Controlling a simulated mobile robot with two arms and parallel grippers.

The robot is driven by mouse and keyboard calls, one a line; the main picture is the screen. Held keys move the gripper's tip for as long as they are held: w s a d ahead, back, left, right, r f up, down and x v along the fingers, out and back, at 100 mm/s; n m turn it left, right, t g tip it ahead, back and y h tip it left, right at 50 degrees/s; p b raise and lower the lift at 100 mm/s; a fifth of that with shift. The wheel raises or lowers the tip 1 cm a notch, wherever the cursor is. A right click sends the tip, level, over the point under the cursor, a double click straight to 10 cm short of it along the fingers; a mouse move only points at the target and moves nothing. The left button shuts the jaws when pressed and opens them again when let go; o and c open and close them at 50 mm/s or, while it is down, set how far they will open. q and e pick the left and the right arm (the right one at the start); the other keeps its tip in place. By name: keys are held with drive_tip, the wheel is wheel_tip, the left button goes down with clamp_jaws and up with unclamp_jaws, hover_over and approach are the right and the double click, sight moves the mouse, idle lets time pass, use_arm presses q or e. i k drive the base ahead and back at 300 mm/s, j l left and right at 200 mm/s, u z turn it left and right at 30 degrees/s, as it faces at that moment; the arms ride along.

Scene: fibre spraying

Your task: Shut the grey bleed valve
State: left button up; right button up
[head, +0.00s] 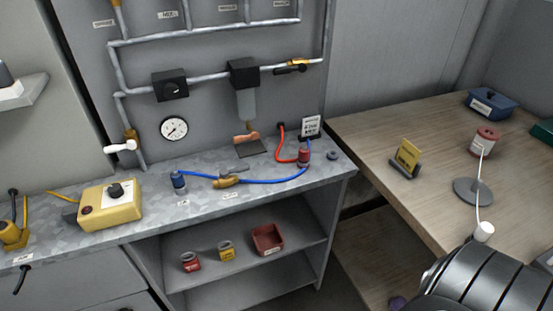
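A brass valve (228,182) with a small grey lever (234,169) sits in the blue hose on the grey bench; it may be the grey bleed valve. The lever appears to lie roughly along the hose, but it is too small to tell whether the valve is open or shut. Two other valves are on the wall pipes: one with a white handle (120,146) at the left and one with a black handle (290,69) at the upper right. Neither gripper shows. A dark ribbed part of my own arm fills the lower right corner.
The blue hose (275,179) runs to a red fitting (303,157), with a red hose (281,143) behind. A yellow box (110,205) stands left on the bench. A wall gauge (174,128) hangs above. A wooden table (375,135) with small items adjoins at right.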

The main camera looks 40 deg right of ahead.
sight(224, 173)
drive_tip(key=z, duration=0.75)
